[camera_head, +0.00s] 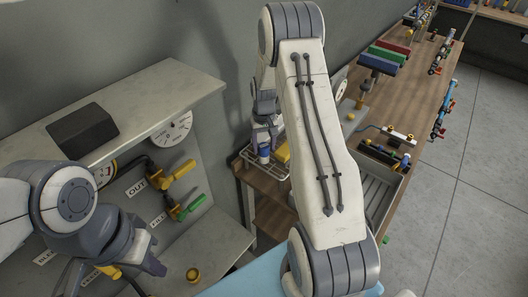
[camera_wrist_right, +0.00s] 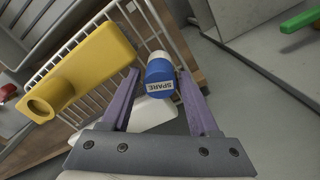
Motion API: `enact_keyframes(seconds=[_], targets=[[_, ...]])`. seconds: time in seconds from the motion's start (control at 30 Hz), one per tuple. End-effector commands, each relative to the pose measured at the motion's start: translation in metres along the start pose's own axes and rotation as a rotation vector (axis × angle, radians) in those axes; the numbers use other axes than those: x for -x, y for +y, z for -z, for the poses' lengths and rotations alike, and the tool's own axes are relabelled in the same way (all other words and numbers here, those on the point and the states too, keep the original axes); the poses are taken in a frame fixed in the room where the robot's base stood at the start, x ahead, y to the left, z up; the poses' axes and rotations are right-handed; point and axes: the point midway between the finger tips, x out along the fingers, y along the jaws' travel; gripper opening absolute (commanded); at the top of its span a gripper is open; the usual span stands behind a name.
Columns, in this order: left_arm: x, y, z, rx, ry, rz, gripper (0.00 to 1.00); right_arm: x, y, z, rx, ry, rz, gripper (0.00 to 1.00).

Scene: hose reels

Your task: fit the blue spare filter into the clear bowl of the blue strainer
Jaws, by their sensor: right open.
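The blue spare filter (camera_wrist_right: 161,78), with a white cap and a "SPARE" label, is in the white wire basket (camera_wrist_right: 88,50). It shows small in the head view (camera_head: 264,153), below my right gripper (camera_head: 264,138). In the wrist view my right gripper (camera_wrist_right: 158,76) is open, with one finger on each side of the filter; contact cannot be told. My left gripper (camera_head: 152,266) is low at the left in the head view, away from the filter; its jaws are unclear. I cannot pick out the blue strainer and its clear bowl for certain.
A yellow block-like part (camera_wrist_right: 88,68) lies beside the filter in the basket. A wooden bench (camera_head: 412,95) at the right carries several fittings and a grey tray (camera_head: 378,190). A wall panel with gauges and yellow and green valve handles (camera_head: 190,207) stands at the left.

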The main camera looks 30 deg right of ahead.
Motion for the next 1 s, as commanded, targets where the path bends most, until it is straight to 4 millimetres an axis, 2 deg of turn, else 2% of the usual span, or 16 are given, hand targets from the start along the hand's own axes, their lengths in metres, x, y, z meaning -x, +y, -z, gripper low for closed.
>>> enact_keyframes(seconds=[0.07, 0.2, 0.23, 0.57, 0.67, 1.0], targets=[[0.000, 0.000, 0.000, 0.000, 0.000, 0.000, 0.00, 0.000, 0.000, 0.000, 0.000, 0.000, 0.000, 0.61], [0.000, 0.000, 0.000, 0.000, 0.000, 0.000, 0.00, 0.000, 0.000, 0.000, 0.000, 0.000, 0.000, 0.07], [0.000, 0.000, 0.000, 0.000, 0.000, 0.000, 0.00, 0.000, 0.000, 0.000, 0.000, 0.000, 0.000, 0.00], [-0.004, 0.000, 0.000, 0.001, 0.000, 0.000, 0.00, 0.006, 0.000, 0.001, 0.000, 0.004, 0.000, 0.00], [-0.011, -0.001, -0.001, 0.002, 0.000, 0.000, 0.00, 0.019, 0.000, 0.002, 0.000, 0.007, 0.000, 0.00], [-0.032, -0.002, -0.002, 0.006, 0.000, 0.000, 0.00, 0.084, 0.000, 0.002, 0.000, 0.006, -0.001, 0.00]])
